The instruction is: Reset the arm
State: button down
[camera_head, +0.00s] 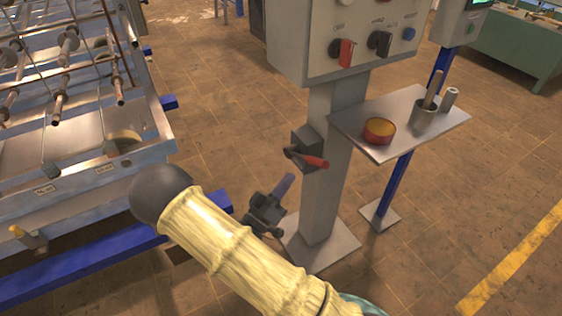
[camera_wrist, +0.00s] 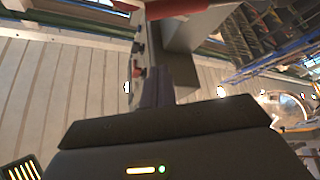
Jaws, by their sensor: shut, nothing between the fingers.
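My arm, in a pale yellow ribbed cover, reaches in from the bottom of the head view. My gripper (camera_head: 287,181) is dark grey, with its fingers together and empty. It is in front of and to the left of the grey control pedestal, below the red-handled lever (camera_head: 314,161) on the pedestal's side. A gap shows between the fingertips and the lever. In the wrist view the closed fingers (camera_wrist: 157,88) point away from the camera, and a red bar (camera_wrist: 182,8) crosses the top edge.
The grey pedestal (camera_head: 322,190) carries a control box (camera_head: 350,50) with switches. A shelf (camera_head: 373,147) holds an orange-filled round tin (camera_head: 379,130) and a cup (camera_head: 424,115). A metal rack machine (camera_head: 85,185) stands at left on a blue frame. Tiled floor is open at lower right.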

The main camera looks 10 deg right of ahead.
jog(key=w+d+f+m+g+y, duration=0.15)
jog(key=w+f+g+y, duration=0.35)
jog(key=y, duration=0.7)
jog(key=s+d+r+n+g+y, duration=0.1)
jog(key=s+r+n+g+y, duration=0.2)
jog(key=s, duration=0.6)
jog(key=s+d+r+n+g+y, duration=0.1)
jog(key=s+r+g+y, duration=0.3)
jog(key=s, duration=0.5)
jog(key=w+p+v, duration=0.2)
jog(key=p+v, duration=0.9)
jog(key=p, duration=0.1)
jog(key=w+a+r+p+v, duration=0.1)
jog(key=w+p+v, duration=0.1)
jog(key=p+v, duration=0.9)
jog(key=shift+w+a+r+h+p, duration=0.15)
jog(key=shift+w+r+h+p, duration=0.25)
jog(key=shift+r, duration=0.2)
